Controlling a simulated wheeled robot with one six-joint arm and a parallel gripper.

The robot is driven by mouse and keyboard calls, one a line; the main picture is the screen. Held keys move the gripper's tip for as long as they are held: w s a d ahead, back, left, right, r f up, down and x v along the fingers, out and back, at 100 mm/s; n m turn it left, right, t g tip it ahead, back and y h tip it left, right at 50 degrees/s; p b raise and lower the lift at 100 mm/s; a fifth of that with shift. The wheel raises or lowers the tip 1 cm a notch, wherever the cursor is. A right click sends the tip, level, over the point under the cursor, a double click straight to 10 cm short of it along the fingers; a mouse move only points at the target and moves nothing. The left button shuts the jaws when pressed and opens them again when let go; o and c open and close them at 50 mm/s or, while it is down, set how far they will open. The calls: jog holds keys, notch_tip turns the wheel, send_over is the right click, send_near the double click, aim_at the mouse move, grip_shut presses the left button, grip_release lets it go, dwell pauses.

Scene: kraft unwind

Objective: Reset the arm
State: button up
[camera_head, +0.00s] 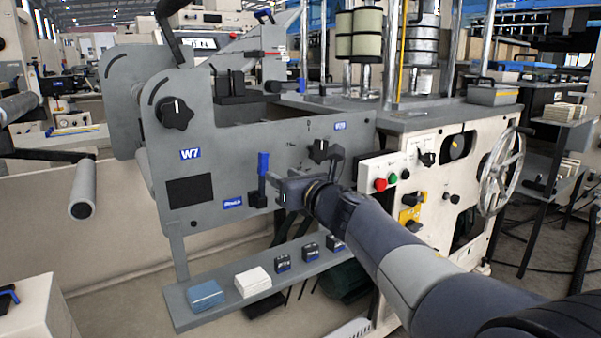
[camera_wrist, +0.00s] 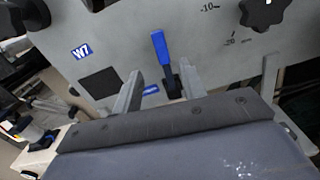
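My arm reaches from the lower right of the head view to the grey front panel of the machine. My gripper (camera_head: 281,187) is at its end, close to a blue-handled lever (camera_head: 262,163) on that panel. In the wrist view the two fingers of my gripper (camera_wrist: 160,74) stand apart. The lever (camera_wrist: 160,47) shows upright between them, its dark base nearer the right finger. I see nothing clamped between the fingers. Whether a finger touches the lever, I cannot tell.
A large handwheel (camera_head: 502,172) is further right. Below my gripper, a grey shelf (camera_head: 230,307) carries boxes and small dark blocks. A roller (camera_head: 83,190) juts out at left.

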aim_at(266, 162)
jog(key=x, duration=1.1)
jog(key=shift+s, duration=0.1)
jog(key=shift+w+d+r+m+p, duration=0.1)
jog(key=shift+w+d+m+p, duration=0.1)
jog(key=shift+d+m+p, duration=0.4)
jog(key=shift+w+d+f+m, duration=0.1)
jog(key=shift+f+m, duration=0.1)
jog(key=shift+m, duration=0.1)
